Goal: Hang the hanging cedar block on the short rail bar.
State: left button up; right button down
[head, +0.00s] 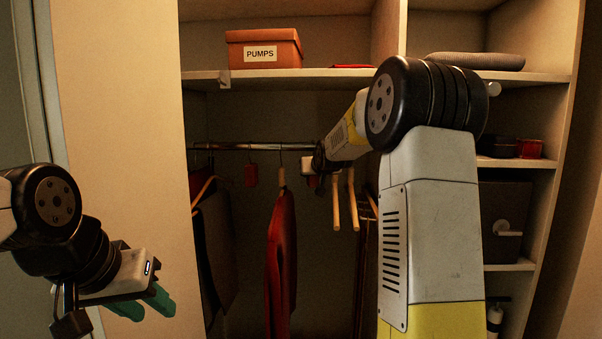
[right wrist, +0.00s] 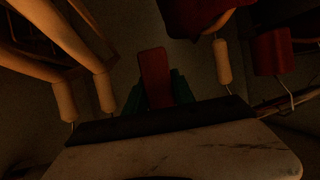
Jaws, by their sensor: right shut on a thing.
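The rail bar (head: 235,147) runs across the closet under the shelf; its right part is hidden behind my right arm. My right gripper (head: 312,165) is inside the closet close to the rail, mostly hidden in the head view. In the right wrist view, its green fingers (right wrist: 156,92) are shut on a flat red block (right wrist: 154,68), which I take as the hanging cedar block. I cannot make out its hook or whether it touches the rail. My left gripper (head: 146,306) is open and empty outside the closet.
A red garment (head: 281,250) and dark clothes (head: 214,240) hang on the rail. Wooden hangers (head: 353,200) hang close to the right gripper. A PUMPS box (head: 264,50) stands on the shelf (head: 320,77) above.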

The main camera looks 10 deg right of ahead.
jog(key=shift+f, duration=0.1)
jog(key=c, duration=1)
grip_release()
jog(key=shift+o, duration=0.2)
jog(key=s+a+f+g, duration=0.2)
jog(key=s+f, duration=0.1)
jog(key=s, duration=1.2)
jog(key=s+a+f+g+y, duration=0.1)
jog(key=s+a+f+g, duration=0.2)
jog(key=s, duration=1.2)
jog(key=s+a+f+g+y, duration=0.1)
jog(key=s+a+f+g, duration=0.1)
jog(key=s, duration=1.3)
jog(key=shift+s+a+f+n, duration=0.35)
jog(key=shift+a+f+n, duration=0.05)
jog(key=shift+f, duration=0.15)
